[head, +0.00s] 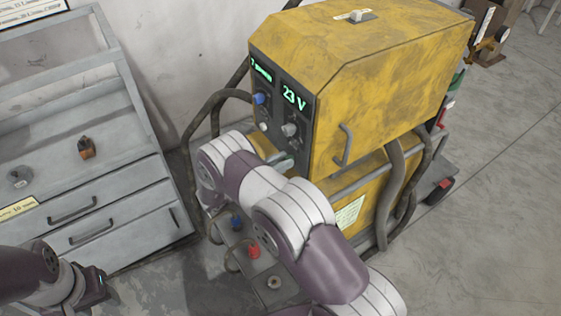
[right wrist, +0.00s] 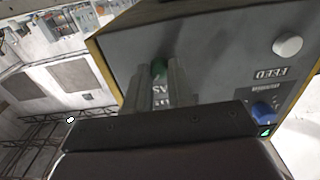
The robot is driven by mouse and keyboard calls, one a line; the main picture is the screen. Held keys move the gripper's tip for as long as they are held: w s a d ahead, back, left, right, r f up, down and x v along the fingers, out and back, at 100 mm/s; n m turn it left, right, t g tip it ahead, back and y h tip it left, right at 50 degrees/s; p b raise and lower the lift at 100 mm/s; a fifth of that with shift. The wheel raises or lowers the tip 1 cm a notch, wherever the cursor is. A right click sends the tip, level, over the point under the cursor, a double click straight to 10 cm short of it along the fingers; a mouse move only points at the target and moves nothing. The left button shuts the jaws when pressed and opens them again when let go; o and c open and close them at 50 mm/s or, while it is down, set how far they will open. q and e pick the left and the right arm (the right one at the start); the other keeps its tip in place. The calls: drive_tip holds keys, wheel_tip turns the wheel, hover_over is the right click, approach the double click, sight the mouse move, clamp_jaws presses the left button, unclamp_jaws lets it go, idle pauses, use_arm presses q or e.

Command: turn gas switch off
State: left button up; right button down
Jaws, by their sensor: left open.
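A yellow welding machine (head: 385,60) with a dark front panel stands in the middle of the head view. In the head view my right arm hides the switch and most of that gripper. My left gripper (head: 98,284) is open and empty at the lower left, far from the machine.
The panel has a blue knob (head: 259,99) and a pale knob (head: 289,129) under green displays. A grey drawer cabinet (head: 110,195) stands at left with an orange item (head: 86,147) on it. Hoses hang beside the machine.

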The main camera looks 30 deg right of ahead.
drive_tip(key=shift+n, duration=0.4)
drive_tip(key=n, duration=1.7)
drive_tip(key=shift+w+f, duration=0.1)
idle(0.5)
drive_tip(key=c, duration=1)
unclamp_jaws()
drive_tip(key=shift+a, duration=0.1)
